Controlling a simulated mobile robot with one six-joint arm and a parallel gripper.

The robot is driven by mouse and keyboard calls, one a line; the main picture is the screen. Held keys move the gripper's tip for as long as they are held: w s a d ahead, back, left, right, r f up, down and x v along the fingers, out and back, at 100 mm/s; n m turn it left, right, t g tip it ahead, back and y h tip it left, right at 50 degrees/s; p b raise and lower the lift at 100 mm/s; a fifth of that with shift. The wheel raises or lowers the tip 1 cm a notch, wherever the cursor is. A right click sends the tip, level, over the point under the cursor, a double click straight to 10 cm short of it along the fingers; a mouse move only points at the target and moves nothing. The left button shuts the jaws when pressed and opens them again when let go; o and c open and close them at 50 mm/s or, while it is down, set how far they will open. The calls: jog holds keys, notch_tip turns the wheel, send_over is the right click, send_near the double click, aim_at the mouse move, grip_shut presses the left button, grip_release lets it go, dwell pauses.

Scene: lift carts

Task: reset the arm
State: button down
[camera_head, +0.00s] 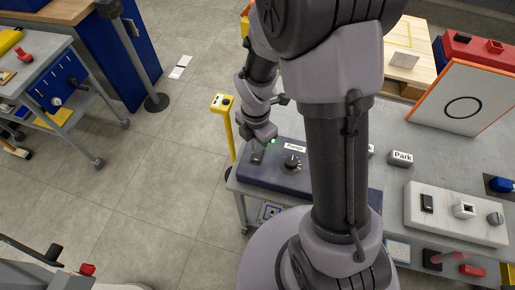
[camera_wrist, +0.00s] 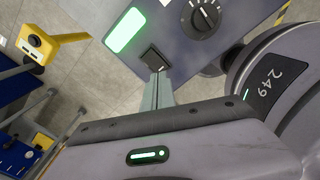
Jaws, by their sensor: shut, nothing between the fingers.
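My arm rises through the middle of the head view and bends down to the left. My gripper (camera_wrist: 160,80) is shut with nothing between its fingers. In the wrist view its fingertips are at a black rocker switch (camera_wrist: 154,59) on a dark blue panel (camera_wrist: 185,62). I cannot tell whether they touch the switch. A green light (camera_wrist: 126,29) glows beside the switch, and a black dial (camera_wrist: 206,14) is to its right. In the head view the panel (camera_head: 245,177) lies on a grey cart, with the dial (camera_head: 291,163) and the small green light (camera_head: 273,141) near my gripper.
A yellow post (camera_head: 227,130) stands just left of the cart. On the cart's right are a "Park" block (camera_head: 401,158), a pale switch board (camera_head: 455,232) and an orange-edged panel (camera_head: 463,107). Another cart (camera_head: 50,75) stands at the upper left.

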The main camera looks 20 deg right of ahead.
notch_tip(320, 180, up, 2)
jog(key=shift+r+p, duration=0.1)
jog(key=shift+p, duration=0.5)
jog(key=s+a+r+m+t+b, duration=0.1)
jog(key=s+r+m, duration=0.3)
jog(key=m, duration=0.5)
jog(key=s+a+r+m+t+y+b, duration=0.1)
jog(key=s+r+m+t+b, duration=0.2)
jog(key=r+m, duration=0.5)
jog(key=s+a+r+m+t+y+b, duration=0.1)
jog(key=s+a+r+m+b, duration=0.1)
jog(key=s+r+m, duration=0.4)
jog(key=m+b, duration=0.1)
jog(key=m, duration=0.3)
jog(key=shift+t, duration=0.4)
